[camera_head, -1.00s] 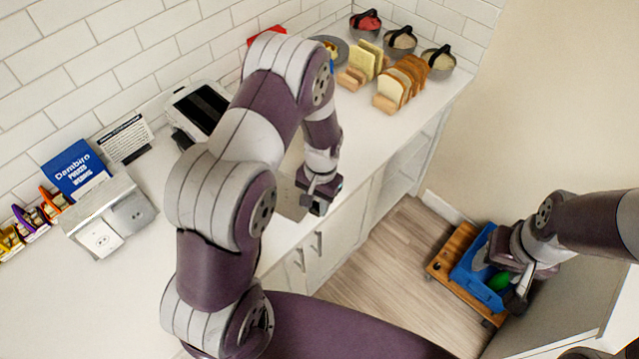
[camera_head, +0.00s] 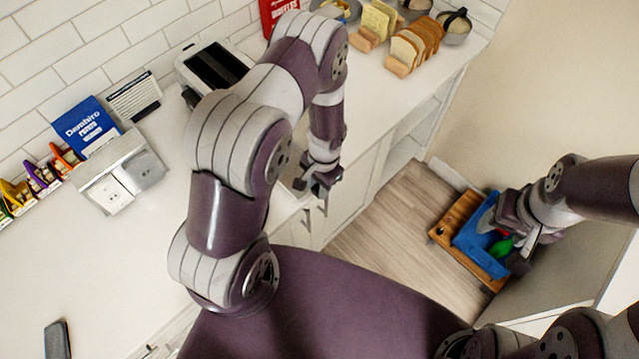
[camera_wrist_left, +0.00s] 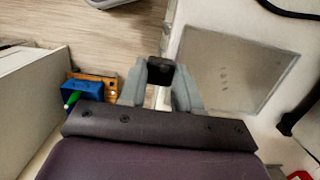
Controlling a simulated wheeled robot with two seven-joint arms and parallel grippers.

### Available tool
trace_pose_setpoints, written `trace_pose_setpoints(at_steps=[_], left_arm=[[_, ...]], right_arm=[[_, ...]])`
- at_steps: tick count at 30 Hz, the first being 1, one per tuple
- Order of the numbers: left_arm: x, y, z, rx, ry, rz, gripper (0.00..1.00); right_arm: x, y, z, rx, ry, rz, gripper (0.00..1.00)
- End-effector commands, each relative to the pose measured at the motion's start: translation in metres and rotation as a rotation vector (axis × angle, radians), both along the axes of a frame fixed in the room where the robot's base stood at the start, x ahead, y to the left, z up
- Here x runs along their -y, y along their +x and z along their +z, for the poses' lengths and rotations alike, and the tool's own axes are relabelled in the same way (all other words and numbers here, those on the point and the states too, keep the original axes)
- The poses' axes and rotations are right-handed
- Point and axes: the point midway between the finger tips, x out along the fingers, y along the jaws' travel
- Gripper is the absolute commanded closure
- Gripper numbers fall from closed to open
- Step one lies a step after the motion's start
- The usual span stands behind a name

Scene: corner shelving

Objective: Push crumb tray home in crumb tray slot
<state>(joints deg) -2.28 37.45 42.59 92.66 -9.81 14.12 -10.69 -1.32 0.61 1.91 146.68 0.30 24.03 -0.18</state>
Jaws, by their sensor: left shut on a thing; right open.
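My left gripper (camera_head: 320,186) is low over the counter's front edge in the head view. In the left wrist view its fingers (camera_wrist_left: 161,78) are shut on a small dark block, which looks like a handle. A flat grey square plate (camera_wrist_left: 232,72), probably the crumb tray, lies just right of the fingers; I cannot tell whether the block joins it. My arm hides most of this area in the head view, and I cannot make out the slot. My right gripper (camera_head: 522,252) is open over the blue bin (camera_head: 468,243) on the floor cart.
The white counter (camera_head: 75,265) carries a socket box (camera_head: 122,172), a blue sign (camera_head: 87,125), a black-topped appliance (camera_head: 214,67) and bread slices in a rack (camera_head: 415,43). The blue bin sits on a wooden cart (camera_head: 447,220). Open floor (camera_head: 395,222) lies between.

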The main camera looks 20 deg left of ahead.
Motion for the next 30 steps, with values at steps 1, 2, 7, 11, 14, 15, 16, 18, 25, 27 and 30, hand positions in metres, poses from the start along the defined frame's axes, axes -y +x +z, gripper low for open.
trace_pose_setpoints(at_steps=[1, 2, 7, 11, 14, 15, 16, 18, 25, 27, 30], left_arm=[[-0.004, 0.002, 0.0, 0.001, 0.0, 0.002, 1.0], [-0.007, 0.003, 0.0, 0.001, 0.0, 0.003, 1.0], [-0.026, 0.01, 0.0, 0.0, 0.0, 0.003, 1.0], [-0.039, 0.017, 0.0, 0.001, 0.0, 0.003, 1.0], [-0.046, 0.019, 0.0, 0.0, 0.0, 0.002, 1.0], [-0.048, 0.02, 0.0, 0.0, 0.0, 0.002, 1.0], [-0.049, 0.02, 0.0, 0.0, 0.0, 0.002, 1.0], [-0.051, 0.021, 0.0, 0.0, 0.0, 0.001, 1.0], [-0.051, 0.021, 0.0, 0.0, 0.0, 0.0, 1.0], [-0.051, 0.021, 0.0, 0.0, 0.0, 0.0, 1.0], [-0.051, 0.021, 0.0, 0.0, 0.0, 0.0, 1.0]], right_arm=[[0.0, 0.0, 0.0, 0.0, 0.0, 0.0, 0.41], [0.0, 0.0, -0.001, 0.0, 0.0, 0.0, 0.41], [0.0, 0.0, -0.002, 0.0, 0.0, 0.0, 0.41], [0.0, 0.0, -0.003, 0.0, 0.0, 0.0, 0.41], [0.0, 0.0, -0.004, 0.0, 0.0, 0.0, 0.41], [0.0, 0.0, -0.004, 0.0, 0.0, 0.0, 0.41], [0.0, 0.0, -0.004, 0.0, 0.0, 0.0, 0.41], [0.0, 0.0, -0.004, 0.0, 0.0, 0.0, 0.41], [0.0, 0.0, -0.004, 0.0, 0.0, 0.0, 0.41], [0.0, 0.0, -0.004, 0.0, 0.0, 0.0, 0.41], [0.0, 0.0, -0.004, 0.0, 0.0, 0.0, 0.41]])
